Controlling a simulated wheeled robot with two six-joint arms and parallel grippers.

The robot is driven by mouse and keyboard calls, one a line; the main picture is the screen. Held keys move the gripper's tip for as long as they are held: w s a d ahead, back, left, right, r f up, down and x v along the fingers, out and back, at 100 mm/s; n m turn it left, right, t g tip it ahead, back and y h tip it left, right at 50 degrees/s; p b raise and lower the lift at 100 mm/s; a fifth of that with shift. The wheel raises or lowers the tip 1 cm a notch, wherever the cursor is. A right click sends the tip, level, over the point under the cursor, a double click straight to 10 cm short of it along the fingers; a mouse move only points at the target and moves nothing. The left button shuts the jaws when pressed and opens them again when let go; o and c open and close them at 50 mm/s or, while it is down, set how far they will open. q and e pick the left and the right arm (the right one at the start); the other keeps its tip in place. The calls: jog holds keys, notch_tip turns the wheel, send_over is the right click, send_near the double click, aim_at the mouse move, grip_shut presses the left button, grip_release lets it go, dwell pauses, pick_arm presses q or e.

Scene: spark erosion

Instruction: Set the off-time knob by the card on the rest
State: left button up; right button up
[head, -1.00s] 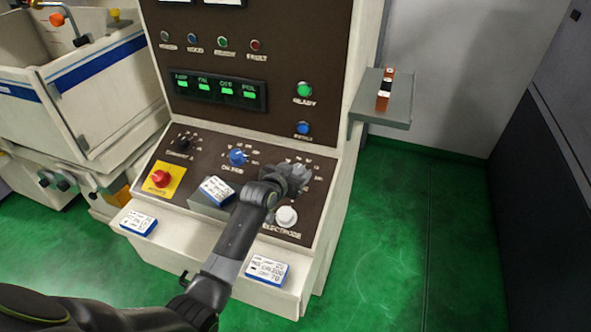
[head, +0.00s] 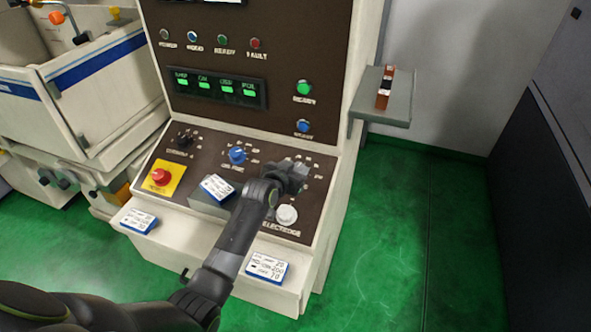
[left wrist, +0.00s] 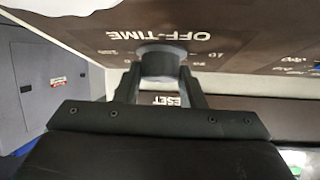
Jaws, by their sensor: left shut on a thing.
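My left gripper (head: 291,175) reaches the brown control panel (head: 215,200) and is shut on the off-time knob. In the left wrist view, the grey round off-time knob (left wrist: 160,62) sits between the two fingers, below the upside-down OFF-TIME lettering. In the head view the gripper hides this knob, and its pointer setting cannot be told. A white card with a blue edge (head: 217,187) leans on the grey rest (head: 203,204) left of my wrist; its print is too small to read. My right gripper is not in view.
A blue knob (head: 237,155), a black knob (head: 184,140) and a white knob (head: 287,214) surround the gripper. A red button (head: 160,176) is at left. Two more cards, left (head: 138,221) and right (head: 267,267), lie on the front ledge. A grey shelf (head: 395,110) juts out right.

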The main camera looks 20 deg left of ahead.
pick_arm(q)
jog(key=shift+a+f+m+h+b, duration=0.15)
jog(key=shift+m+h+b, duration=0.3)
jog(key=shift+b, duration=0.35)
jog(key=m+g+h+b, duration=0.2)
jog(key=m+b, duration=0.2)
jog(key=b, duration=0.2)
jog(key=m+g+h+b, duration=0.2)
jog(key=m+b, duration=0.2)
jog(key=b, duration=0.2)
jog(key=m+g+h+b, duration=0.2)
jog(key=m+g+b, duration=0.1)
jog(key=m+b, duration=0.1)
jog(key=shift+w+a+h+b, duration=0.25)
jog(key=shift+w+a+b, duration=0.1)
jog(key=shift+b, duration=0.55)
jog(key=shift+w+r+m+g+b, duration=0.1)
jog(key=shift+r+m+g+b, duration=0.15)
jog(key=shift+m+g+b, duration=1.1)
jog(key=o, duration=1)
jog(key=shift+r, duration=0.1)
jog(key=b+v, duration=0.3)
jog(key=v, duration=1.4)
jog(key=shift+s+a, duration=0.25)
